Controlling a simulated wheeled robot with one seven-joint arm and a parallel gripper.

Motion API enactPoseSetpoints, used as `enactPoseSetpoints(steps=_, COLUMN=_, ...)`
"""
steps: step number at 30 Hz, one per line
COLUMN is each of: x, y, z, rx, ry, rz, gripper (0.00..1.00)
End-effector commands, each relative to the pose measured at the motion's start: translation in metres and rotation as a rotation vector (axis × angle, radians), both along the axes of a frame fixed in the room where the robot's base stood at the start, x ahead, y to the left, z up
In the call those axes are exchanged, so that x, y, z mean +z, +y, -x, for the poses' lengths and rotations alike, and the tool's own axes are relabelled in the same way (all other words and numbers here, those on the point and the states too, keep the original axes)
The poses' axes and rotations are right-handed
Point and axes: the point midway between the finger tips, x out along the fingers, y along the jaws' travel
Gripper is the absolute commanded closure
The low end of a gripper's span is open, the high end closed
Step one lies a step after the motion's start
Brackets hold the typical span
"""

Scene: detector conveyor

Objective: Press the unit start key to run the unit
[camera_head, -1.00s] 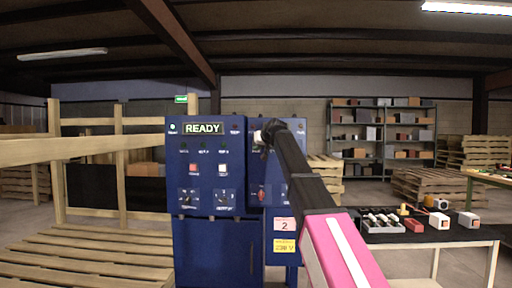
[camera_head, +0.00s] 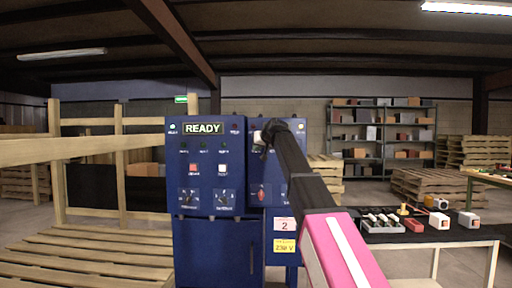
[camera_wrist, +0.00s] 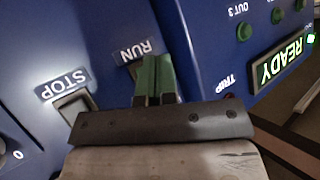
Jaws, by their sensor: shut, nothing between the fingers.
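The blue control cabinet (camera_head: 208,245) stands ahead of me, with a lit READY display (camera_head: 203,128) on its left panel. In the wrist view the READY display (camera_wrist: 281,62) is at the right. The RUN label (camera_wrist: 135,51) and the STOP label (camera_wrist: 63,84) mark two keys on the nearer panel. The STOP key (camera_wrist: 75,106) shows clearly. My gripper (camera_wrist: 155,73) is shut and empty, its green fingertips in front of the RUN key (camera_wrist: 134,69) and hiding most of it. I cannot tell whether they touch.
A red key (camera_head: 193,168), a white key (camera_head: 222,168) and rotary knobs are on the left panel. A red handle (camera_head: 261,192) is low on the right panel. A wooden rail (camera_head: 90,149) and pallets are at left. A table (camera_head: 440,237) with small parts is at right.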

Motion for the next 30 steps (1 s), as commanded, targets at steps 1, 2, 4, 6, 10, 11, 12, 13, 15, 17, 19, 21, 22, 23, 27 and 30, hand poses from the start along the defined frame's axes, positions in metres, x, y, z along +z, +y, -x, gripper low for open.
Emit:
enactPoseSetpoints(steps=1, x=0.0, y=0.0, z=0.002, rx=0.0, ry=0.0, rz=0.0, gripper=1.0)
enactPoseSetpoints(steps=2, x=0.0, y=0.0, z=0.003, rx=0.0, ry=0.0, rz=0.0, gripper=1.0)
enactPoseSetpoints(steps=4, x=0.0, y=0.0, z=0.003, rx=0.0, ry=0.0, rz=0.0, gripper=1.0)
enactPoseSetpoints(steps=6, x=0.0, y=0.0, z=0.003, rx=0.0, ry=0.001, rz=0.0, gripper=1.0)
enactPoseSetpoints(steps=10, x=0.0, y=0.0, z=0.003, rx=0.0, ry=0.001, rz=0.0, gripper=1.0)
enactPoseSetpoints(steps=11, x=0.0, y=0.0, z=0.003, rx=0.0, ry=0.001, rz=0.0, gripper=1.0)
enactPoseSetpoints(steps=12, x=0.0, y=0.0, z=0.004, rx=0.0, ry=0.001, rz=0.0, gripper=1.0)
enactPoseSetpoints(steps=13, x=0.0, y=0.0, z=0.005, rx=0.0, ry=0.001, rz=0.0, gripper=1.0)
enactPoseSetpoints(steps=15, x=-0.001, y=0.0, z=0.008, rx=0.0, ry=0.001, rz=0.0, gripper=1.0)
enactPoseSetpoints(steps=17, x=-0.001, y=0.0, z=0.013, rx=0.0, ry=0.001, rz=0.0, gripper=1.0)
enactPoseSetpoints(steps=19, x=-0.001, y=0.0, z=0.019, rx=0.0, ry=0.001, rz=0.0, gripper=1.0)
enactPoseSetpoints(steps=21, x=-0.001, y=0.001, z=0.025, rx=0.0, ry=0.001, rz=0.0, gripper=1.0)
enactPoseSetpoints(steps=22, x=-0.001, y=0.001, z=0.027, rx=0.0, ry=0.001, rz=0.0, gripper=1.0)
enactPoseSetpoints(steps=23, x=-0.002, y=0.001, z=0.03, rx=0.0, ry=0.001, rz=0.0, gripper=1.0)
enactPoseSetpoints(steps=27, x=-0.001, y=0.001, z=0.042, rx=0.001, ry=0.001, rz=0.0, gripper=1.0)
enactPoseSetpoints(steps=30, x=-0.001, y=0.002, z=0.05, rx=0.002, ry=0.0, rz=0.001, gripper=1.0)
